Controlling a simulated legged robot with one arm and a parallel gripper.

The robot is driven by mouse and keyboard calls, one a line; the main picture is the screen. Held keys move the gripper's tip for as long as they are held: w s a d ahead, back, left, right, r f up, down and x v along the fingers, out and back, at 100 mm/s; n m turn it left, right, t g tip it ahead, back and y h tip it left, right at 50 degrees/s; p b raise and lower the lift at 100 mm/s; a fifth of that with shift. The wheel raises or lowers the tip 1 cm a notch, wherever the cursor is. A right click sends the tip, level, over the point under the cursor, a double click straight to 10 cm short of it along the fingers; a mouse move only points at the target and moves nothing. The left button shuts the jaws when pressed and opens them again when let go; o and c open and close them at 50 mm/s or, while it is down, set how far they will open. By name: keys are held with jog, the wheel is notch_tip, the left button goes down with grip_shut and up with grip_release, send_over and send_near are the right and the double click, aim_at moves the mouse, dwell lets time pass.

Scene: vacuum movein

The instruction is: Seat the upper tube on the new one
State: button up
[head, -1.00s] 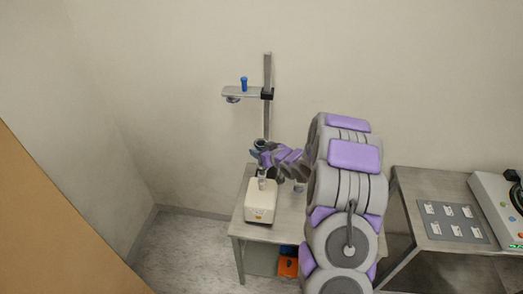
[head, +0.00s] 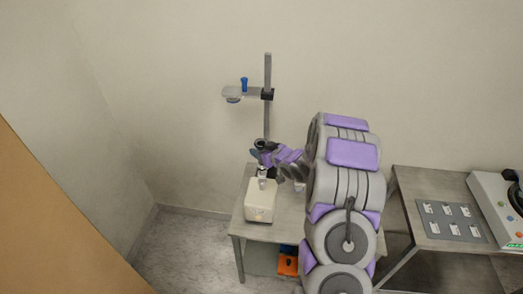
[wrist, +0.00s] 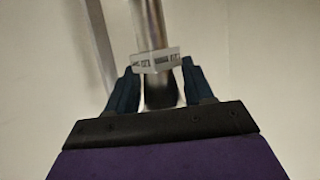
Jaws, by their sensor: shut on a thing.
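My gripper (wrist: 158,85) is shut on a metal tube (wrist: 151,28) with a white printed label block (wrist: 157,61). The dark blue fingers stand on either side of it. In the head view my gripper (head: 261,153) is at the end of my purple and grey arm, just above a white box-shaped device (head: 261,202) with a metal fitting (head: 262,172) on top. The held tube's lower end is hidden, so I cannot tell whether it touches the fitting. I cannot tell which tube is the upper and which the new one.
A metal post (head: 267,75) stands behind, with a side shelf (head: 230,92) carrying a blue piece (head: 244,84). The device sits on a small metal table (head: 263,236). A second table (head: 433,187) at right holds a grey panel (head: 452,221). My arm hides part of the small table.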

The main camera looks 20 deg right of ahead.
jog(key=shift+f, duration=0.4)
dwell(0.4)
jog(key=o, duration=1.2)
jog(key=p+v, duration=0.1)
jog(key=v, duration=1.6)
jog(key=shift+s, duration=0.15)
jog(key=shift+d, duration=0.1)
